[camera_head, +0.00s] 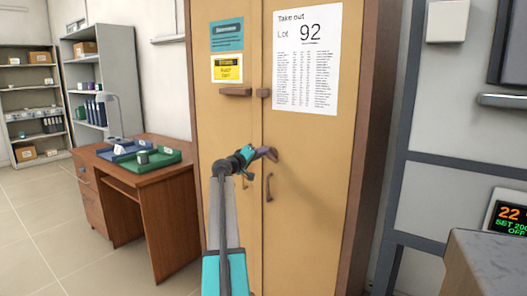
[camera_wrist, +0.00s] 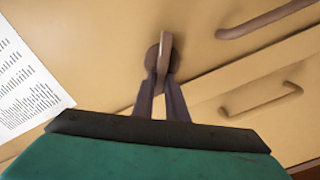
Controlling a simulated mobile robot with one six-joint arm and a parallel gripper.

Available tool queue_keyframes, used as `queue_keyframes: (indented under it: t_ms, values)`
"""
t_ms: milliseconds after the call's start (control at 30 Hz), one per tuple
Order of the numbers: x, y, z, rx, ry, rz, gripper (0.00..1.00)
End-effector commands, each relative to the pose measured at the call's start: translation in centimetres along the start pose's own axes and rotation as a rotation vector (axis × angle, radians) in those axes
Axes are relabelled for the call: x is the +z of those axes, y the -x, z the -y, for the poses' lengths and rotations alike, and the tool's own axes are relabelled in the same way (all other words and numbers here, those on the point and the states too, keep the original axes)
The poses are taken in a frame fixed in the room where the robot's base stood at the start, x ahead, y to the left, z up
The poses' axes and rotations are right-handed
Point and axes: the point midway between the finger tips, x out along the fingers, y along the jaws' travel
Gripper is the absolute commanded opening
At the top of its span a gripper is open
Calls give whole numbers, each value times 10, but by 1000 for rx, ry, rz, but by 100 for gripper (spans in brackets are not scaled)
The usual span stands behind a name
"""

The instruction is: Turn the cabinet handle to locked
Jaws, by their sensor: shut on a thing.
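The tan cabinet (camera_head: 310,200) has two doors with a vertical seam between them. Its turning handle (camera_wrist: 165,45) is a brown lever on a round base, on the door with the lot sheet, close to the seam. In the wrist view the lever lies at a steep angle to the seam. My gripper (camera_wrist: 161,82) is shut on this lever, with one dark finger on each side. In the head view my gripper (camera_head: 262,154) reaches the cabinet front at mid-height and hides most of the handle.
Brown pull handles (camera_head: 268,187) sit just below, one on each door. Small brown blocks (camera_head: 235,92) sit above near the seam. A wooden desk (camera_head: 155,185) with trays stands left, shelves (camera_head: 105,65) behind it. A grey counter edge (camera_head: 485,255) is close at right.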

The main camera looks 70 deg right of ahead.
Motion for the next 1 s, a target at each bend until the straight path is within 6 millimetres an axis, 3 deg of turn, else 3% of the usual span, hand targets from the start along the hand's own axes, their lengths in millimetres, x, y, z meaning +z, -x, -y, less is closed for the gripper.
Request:
queue_keyframes:
  t_ms: [500, 1000]
  values:
    - [6, -1, 8, 0, 461, 11, 0]
    - [10, -2, 13, 0, 627, 12, 0]
